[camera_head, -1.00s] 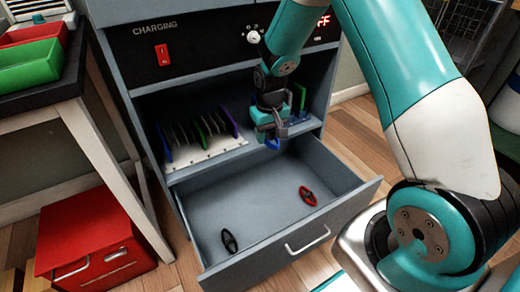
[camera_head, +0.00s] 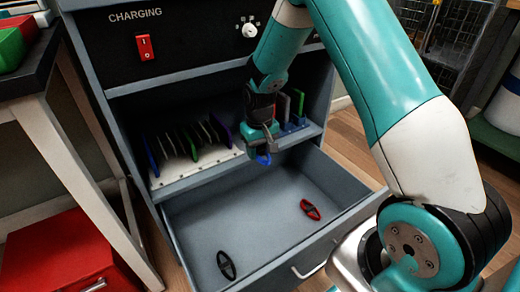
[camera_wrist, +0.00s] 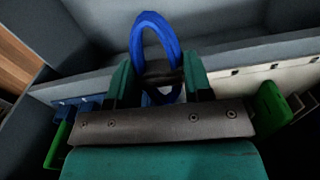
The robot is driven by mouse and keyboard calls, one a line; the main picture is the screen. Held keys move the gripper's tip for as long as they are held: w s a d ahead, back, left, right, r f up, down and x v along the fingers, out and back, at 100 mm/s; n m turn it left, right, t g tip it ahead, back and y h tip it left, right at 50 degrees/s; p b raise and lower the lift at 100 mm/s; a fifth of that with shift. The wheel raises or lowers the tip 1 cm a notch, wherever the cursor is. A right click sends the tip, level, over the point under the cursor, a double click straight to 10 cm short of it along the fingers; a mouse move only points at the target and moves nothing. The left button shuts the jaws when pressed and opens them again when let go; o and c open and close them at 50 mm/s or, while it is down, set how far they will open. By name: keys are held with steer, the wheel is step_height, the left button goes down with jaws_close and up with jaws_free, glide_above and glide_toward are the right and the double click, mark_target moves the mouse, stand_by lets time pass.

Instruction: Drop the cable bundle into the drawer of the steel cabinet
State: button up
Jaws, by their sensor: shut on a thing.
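My gripper (camera_head: 263,150) is over the back part of the open drawer (camera_head: 245,220), near the shelf edge of the grey steel cabinet (camera_head: 185,80). It is shut on a blue cable bundle (camera_head: 264,159), which hangs below the fingers. In the wrist view the blue loop (camera_wrist: 152,32) stands out between the two green fingers (camera_wrist: 160,85). A black cable bundle (camera_head: 226,265) and a red cable bundle (camera_head: 310,209) lie apart on the drawer floor.
Above the drawer, a shelf holds a white rack (camera_head: 195,168) with several upright phones, and a blue rack (camera_head: 293,127) to the right. A red switch (camera_head: 144,47) is on the charging panel. A white-legged table (camera_head: 75,150) and red box (camera_head: 70,260) stand left.

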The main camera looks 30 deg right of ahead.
mark_target(260, 149)
step_height(260, 149, down, 2)
steer(key=shift+f+b, duration=0.1)
steer(key=shift+b, duration=0.6)
steer(key=o, duration=1)
steer(key=shift+r, duration=0.2)
step_height(260, 149, up, 8)
steer(key=p, duration=0.4)
steer(key=shift+f, duration=0.35)
